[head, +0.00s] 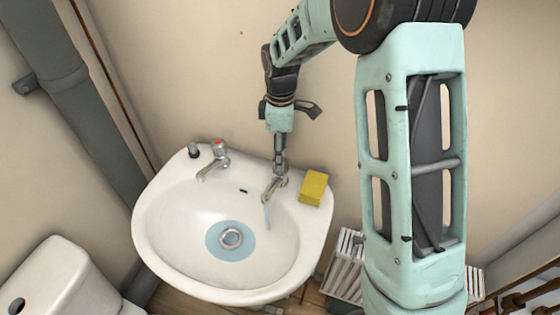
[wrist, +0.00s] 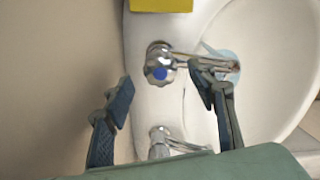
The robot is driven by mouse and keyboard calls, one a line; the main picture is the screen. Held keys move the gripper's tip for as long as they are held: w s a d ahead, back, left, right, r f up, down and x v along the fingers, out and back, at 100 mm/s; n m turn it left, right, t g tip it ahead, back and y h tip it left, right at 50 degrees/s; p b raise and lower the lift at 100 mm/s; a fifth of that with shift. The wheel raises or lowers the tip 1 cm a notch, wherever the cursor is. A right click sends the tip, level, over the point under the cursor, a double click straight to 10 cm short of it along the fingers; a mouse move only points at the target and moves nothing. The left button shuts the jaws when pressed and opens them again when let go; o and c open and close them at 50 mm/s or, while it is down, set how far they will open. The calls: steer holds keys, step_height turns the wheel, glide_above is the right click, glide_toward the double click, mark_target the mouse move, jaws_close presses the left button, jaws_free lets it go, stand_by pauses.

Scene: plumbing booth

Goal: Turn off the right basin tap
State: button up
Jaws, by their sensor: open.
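The right basin tap (head: 273,187) is chrome, at the back right of the white basin (head: 160,245). A thin stream of water (head: 267,215) runs from its spout. In the wrist view, the tap's round handle with a blue cap (wrist: 158,73) faces me. My gripper (head: 280,160) is above this tap in the head view and partly hides its handle. In the wrist view, my gripper (wrist: 165,87) is open, with one finger left of the handle and the other to its right, over the spout. I cannot tell whether either finger touches the tap.
A left tap with a red cap (head: 217,150) and a dark small item (head: 194,150) are on the basin's back rim. A yellow sponge (head: 313,187) lies just right of the right tap. Bluish water (head: 213,245) surrounds the drain. A wall rises close behind the basin.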

steer(key=shift+f, duration=2.15)
steer(key=shift+c, duration=0.3)
steer(key=c, duration=1.1)
